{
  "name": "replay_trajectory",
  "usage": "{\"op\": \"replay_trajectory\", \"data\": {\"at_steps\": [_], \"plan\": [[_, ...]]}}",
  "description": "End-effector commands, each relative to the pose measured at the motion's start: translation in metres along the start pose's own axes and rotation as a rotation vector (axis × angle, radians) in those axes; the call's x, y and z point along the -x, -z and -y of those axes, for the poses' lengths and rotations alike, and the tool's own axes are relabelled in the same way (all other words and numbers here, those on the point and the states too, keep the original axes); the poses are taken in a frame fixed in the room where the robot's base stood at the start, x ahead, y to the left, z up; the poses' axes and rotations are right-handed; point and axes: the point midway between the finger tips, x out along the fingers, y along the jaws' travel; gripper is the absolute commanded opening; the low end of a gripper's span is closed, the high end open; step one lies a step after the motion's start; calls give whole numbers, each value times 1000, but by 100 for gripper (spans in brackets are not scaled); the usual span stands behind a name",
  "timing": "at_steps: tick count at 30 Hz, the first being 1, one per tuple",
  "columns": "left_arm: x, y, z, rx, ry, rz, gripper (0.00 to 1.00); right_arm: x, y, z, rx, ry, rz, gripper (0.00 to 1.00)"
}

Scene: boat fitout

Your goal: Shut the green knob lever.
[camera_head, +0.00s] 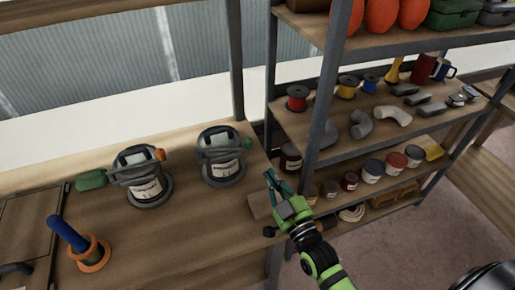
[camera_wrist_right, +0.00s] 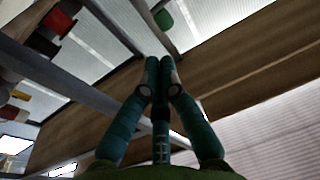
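The green knob (camera_head: 248,143) sits at the right end of a grey lever on the right-hand of two dark round fittings (camera_head: 221,157) on the wooden bench. The lever lies across the fitting's top; I cannot tell its exact angle. My right gripper (camera_head: 268,175) is at the bench's right edge, in front and to the right of the knob, apart from it. In the right wrist view its teal fingertips (camera_wrist_right: 160,66) meet with nothing visible between them. A green shape (camera_wrist_right: 163,18) beyond them may be the knob. My left gripper is out of view.
A similar fitting (camera_head: 140,178) with an orange knob (camera_head: 159,154) stands to the left, beside a green bottle-like object (camera_head: 91,180). A blue handle with an orange base (camera_head: 90,256) is nearer. A shelf post (camera_head: 325,95) and stocked shelves rise at right.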

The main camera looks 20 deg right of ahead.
Motion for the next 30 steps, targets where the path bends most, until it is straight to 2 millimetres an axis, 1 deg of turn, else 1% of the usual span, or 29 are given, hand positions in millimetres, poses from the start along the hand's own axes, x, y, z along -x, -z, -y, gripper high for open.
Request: {"op": "replay_trajectory", "data": {"at_steps": [1, 6, 9, 12, 18, 28, 30], "plan": [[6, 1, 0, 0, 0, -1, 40, -13, 4, 0, -1, 0, -3, 0], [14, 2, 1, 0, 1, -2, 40, -49, 4, 0, 0, 1, -3, 0], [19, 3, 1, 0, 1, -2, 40, -66, 4, 0, 0, 1, -2, 0], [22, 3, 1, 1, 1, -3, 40, -77, 2, 0, 0, 1, -1, 0], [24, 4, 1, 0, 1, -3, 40, -88, 1, 1, 0, 2, -2, 0], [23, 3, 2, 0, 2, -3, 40, -88, 0, 0, 0, 2, -1, 0], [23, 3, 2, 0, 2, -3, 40, -88, 0, -2, 2, 5, -2, 0]]}}
